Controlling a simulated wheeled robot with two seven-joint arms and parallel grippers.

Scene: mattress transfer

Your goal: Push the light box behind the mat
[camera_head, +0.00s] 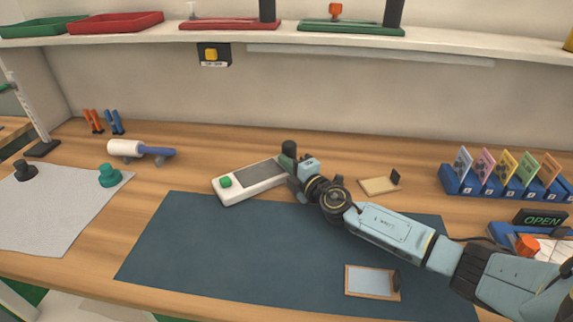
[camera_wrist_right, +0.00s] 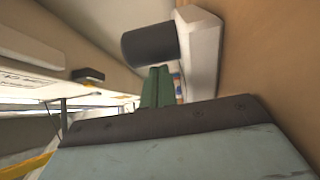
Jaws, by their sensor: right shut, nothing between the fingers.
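The light box (camera_head: 252,186) is white with a green button and a dark panel. It lies at an angle at the far edge of the dark blue mat (camera_head: 200,245), its near left end over that edge. A dark cylinder (camera_head: 289,148) stands at its right end. My right gripper (camera_head: 287,163) is shut and empty beside that end; I cannot tell if it touches. In the right wrist view, the green fingers (camera_wrist_right: 157,88) are together, close to the dark cylinder (camera_wrist_right: 150,45) and the white box end (camera_wrist_right: 203,50). My left gripper is not in view.
A small framed plate (camera_head: 372,281) lies on the mat, and a tan one (camera_head: 380,185) behind it. A white roller (camera_head: 130,148) and a grey sheet (camera_head: 55,215) are left. A blue card rack (camera_head: 500,185) stands right. Wood behind the light box is clear.

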